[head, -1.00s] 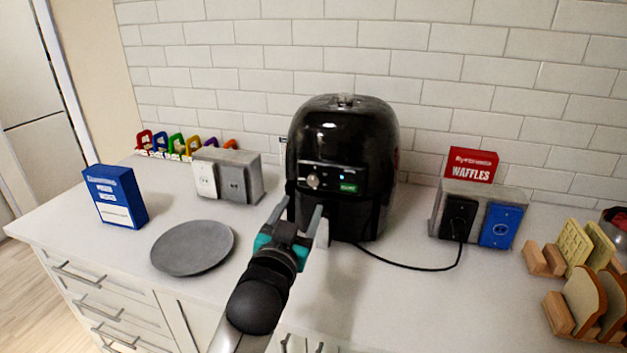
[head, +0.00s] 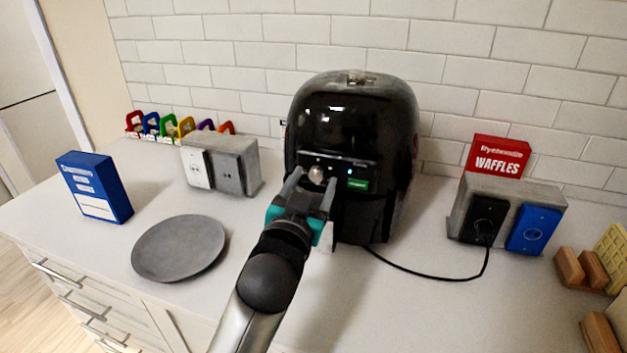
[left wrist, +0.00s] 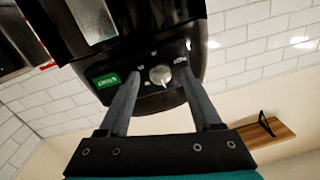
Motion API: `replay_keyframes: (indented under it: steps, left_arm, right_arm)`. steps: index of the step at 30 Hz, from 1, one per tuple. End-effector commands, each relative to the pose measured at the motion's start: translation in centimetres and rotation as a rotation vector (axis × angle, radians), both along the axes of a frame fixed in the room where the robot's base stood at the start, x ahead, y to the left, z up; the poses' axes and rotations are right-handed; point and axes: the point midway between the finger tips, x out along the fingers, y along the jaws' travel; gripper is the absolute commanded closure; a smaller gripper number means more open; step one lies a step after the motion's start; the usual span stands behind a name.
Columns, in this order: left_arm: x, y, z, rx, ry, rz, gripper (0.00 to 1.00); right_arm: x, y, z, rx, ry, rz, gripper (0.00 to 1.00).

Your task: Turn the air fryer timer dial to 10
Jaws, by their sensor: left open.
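The black air fryer (head: 352,130) stands on the counter against the tiled wall. Its silver timer dial (head: 316,175) is on the front panel, left of a green label (head: 357,184) and a small blue light. My left gripper (head: 312,180) is open just in front of the panel, its fingers to either side of the dial in the picture. In the left wrist view the dial (left wrist: 160,75) shows between the open fingers (left wrist: 156,88); I cannot tell whether they touch it. The dial's number marks are too small to read. My right gripper is not in view.
Grey outlet blocks stand at left (head: 232,166) and right (head: 462,209); a black cord (head: 425,267) runs from the fryer to the right one. A waffle box (head: 496,158) stands behind it.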

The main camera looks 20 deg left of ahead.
Motion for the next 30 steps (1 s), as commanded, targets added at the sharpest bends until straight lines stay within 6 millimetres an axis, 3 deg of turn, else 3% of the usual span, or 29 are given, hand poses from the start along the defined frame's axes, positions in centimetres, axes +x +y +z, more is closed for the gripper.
replay_keyframes:
  steps: [3, 20, 30]
  left_arm:
    - [0.0, -0.01, 0.0, 0.0, 0.0, 0.0, 0.36]
    - [0.02, -0.02, 0.0, -0.001, 0.0, -0.001, 0.99]
    - [0.02, -0.02, 0.02, 0.005, 0.0, -0.001, 1.0]
  right_arm:
    - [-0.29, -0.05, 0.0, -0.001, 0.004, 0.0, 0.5]
    - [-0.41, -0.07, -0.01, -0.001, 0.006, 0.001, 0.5]
    - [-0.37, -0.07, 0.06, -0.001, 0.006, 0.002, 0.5]
